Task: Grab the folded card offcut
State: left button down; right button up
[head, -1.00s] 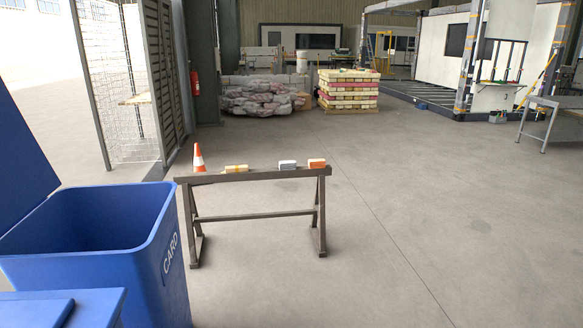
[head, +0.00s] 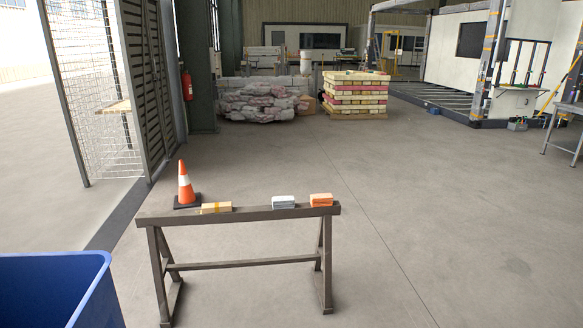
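A brown trestle (head: 250,213) stands ahead of me with three small items along its top beam. At the left is a flat tan-yellow piece (head: 216,208) that looks like card; I cannot make out a fold. Right of it lie a grey-white block (head: 283,202) and an orange block (head: 321,200) with dark marking. Neither of my grippers is in view, and nothing is seen touching the items.
A blue bin (head: 95,283) fills the lower left corner, cut off by the frame. An orange and white cone (head: 185,183) stands behind the trestle's left end. Wrapped bundles (head: 258,102) and a stacked pallet (head: 357,95) stand farther back.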

aim_at(222, 206)
jog(key=i+u, duration=0.25)
jog(key=i, duration=0.2)
jog(key=i+l+u, duration=0.55)
jog(key=i, duration=0.3)
jog(key=i+l+u, duration=0.15)
jog(key=u, duration=0.2)
jog(key=i+l+u, duration=0.5)
jog(key=u, duration=0.2)
